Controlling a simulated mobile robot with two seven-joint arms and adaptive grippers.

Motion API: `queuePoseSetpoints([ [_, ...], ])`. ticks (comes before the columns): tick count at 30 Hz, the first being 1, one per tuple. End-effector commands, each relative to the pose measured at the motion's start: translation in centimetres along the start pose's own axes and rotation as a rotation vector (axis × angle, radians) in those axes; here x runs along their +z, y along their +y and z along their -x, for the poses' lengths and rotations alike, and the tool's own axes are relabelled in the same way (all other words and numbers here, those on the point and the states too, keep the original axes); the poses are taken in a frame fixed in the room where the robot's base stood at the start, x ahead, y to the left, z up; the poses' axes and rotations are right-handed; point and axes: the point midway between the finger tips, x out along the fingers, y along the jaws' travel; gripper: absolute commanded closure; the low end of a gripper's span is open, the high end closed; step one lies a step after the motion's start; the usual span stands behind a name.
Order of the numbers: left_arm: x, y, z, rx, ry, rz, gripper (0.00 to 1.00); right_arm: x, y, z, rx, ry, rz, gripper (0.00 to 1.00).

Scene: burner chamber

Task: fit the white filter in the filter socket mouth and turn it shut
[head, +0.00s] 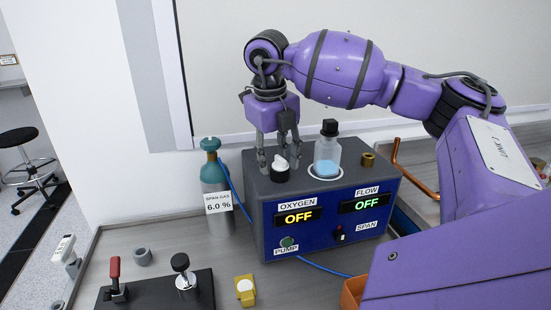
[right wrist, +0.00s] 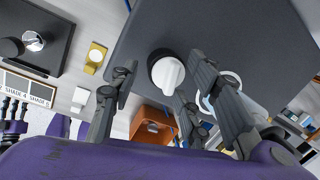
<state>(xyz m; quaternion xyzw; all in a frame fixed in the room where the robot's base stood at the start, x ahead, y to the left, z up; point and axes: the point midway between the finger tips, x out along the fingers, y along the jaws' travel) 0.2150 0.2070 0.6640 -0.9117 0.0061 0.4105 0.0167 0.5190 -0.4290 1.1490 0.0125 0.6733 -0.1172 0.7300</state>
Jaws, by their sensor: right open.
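The white filter (head: 281,162), a round cap with a raised grip ridge, sits at the black filter socket mouth (head: 280,175) on top of the dark analyser box. It also shows in the right wrist view (right wrist: 168,75), inside the black ring. I cannot tell whether it is turned shut. My right gripper (head: 279,155) points down over it, open, its fingers spread around the filter; I see no finger clearly pressing on it. Dark fingers at the left edge of the right wrist view, probably my left gripper (right wrist: 14,110), are too small to read.
A bottle of blue liquid (head: 327,155) and a brass fitting (head: 368,159) stand on the analyser (head: 365,188), right of the socket. A teal-topped gas cylinder (head: 213,175) stands left. A yellow block (head: 245,291) and a black base (head: 205,288) lie in front.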

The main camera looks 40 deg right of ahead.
Motion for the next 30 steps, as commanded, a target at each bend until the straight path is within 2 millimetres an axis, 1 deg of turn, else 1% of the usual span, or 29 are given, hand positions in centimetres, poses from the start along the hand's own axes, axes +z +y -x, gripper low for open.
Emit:
queuePoseSetpoints([
  [9, -1.7, -0.1, 0.6, -0.002, 0.023, 0.001, 0.59, 0.2, -0.3, 2.2, 0.001, -0.007, -0.001, 0.57],
  [17, -2.4, -0.2, 1.2, -0.005, 0.031, 0.002, 0.59, 0.4, -0.5, 3.8, 0.001, -0.007, -0.002, 0.57],
  [27, -4.3, -0.3, 1.5, -0.005, 0.059, 0.002, 0.59, 0.6, -0.8, 5.8, 0.001, -0.007, -0.001, 0.57],
  [30, -4.8, -0.3, 1.4, -0.005, 0.067, 0.001, 0.59, 0.6, -0.9, 6.1, 0.001, -0.006, -0.001, 0.57],
])
